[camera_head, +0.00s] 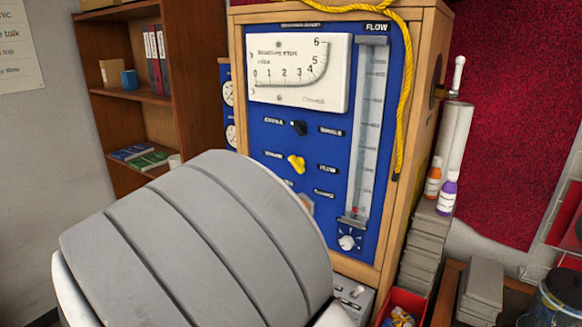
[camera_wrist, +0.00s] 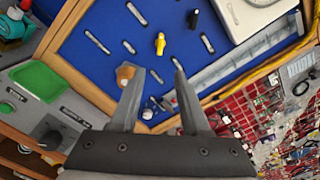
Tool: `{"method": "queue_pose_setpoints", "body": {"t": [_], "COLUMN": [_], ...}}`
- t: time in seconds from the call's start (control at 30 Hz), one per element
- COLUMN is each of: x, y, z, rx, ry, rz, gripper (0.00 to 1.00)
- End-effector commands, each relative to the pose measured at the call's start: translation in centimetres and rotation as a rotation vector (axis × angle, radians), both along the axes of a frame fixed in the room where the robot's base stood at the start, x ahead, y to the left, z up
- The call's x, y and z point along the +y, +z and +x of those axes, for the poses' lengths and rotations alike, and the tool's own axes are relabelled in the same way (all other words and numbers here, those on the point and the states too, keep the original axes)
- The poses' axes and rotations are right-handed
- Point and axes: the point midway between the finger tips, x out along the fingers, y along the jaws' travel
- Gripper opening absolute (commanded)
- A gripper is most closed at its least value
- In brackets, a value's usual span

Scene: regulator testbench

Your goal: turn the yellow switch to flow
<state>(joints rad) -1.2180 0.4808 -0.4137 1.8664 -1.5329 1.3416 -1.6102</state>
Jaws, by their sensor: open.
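The yellow switch (camera_head: 296,163) sits on the blue panel (camera_head: 345,120) between two small label plates. The right-hand label reads FLOW (camera_head: 328,168). Which label the switch points to is hard to tell. In the wrist view the yellow switch (camera_wrist: 160,43) shows just beyond my fingertips, with the panel (camera_wrist: 105,55) tilted in the picture. My gripper (camera_wrist: 159,76) is open and empty, its two fingers spread toward the panel with the switch roughly between their lines, apart from it. In the head view my grey arm hides the gripper and the lower left panel.
A black switch (camera_head: 299,128) sits above the yellow one, and an orange knob (camera_wrist: 126,75) is near my left fingertip. A flow tube (camera_head: 366,130) and white dial (camera_head: 347,242) stand to the right. A yellow rope (camera_head: 405,110) hangs over the wooden frame.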

Motion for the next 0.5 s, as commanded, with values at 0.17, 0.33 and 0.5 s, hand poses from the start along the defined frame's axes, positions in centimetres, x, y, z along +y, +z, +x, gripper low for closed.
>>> {"method": "queue_pose_setpoints", "body": {"t": [0.17,0.33,0.5], "x": [-1.7,-3.7,-5.8], "y": [0.1,0.1,0.1], "z": [2.1,5.2,8.4], "rx": [-0.001,0.000,-0.001], "ry": [-0.007,-0.007,-0.007], "rz": [0.002,0.002,0.003], "gripper": [0.46,0.46,0.46]}}
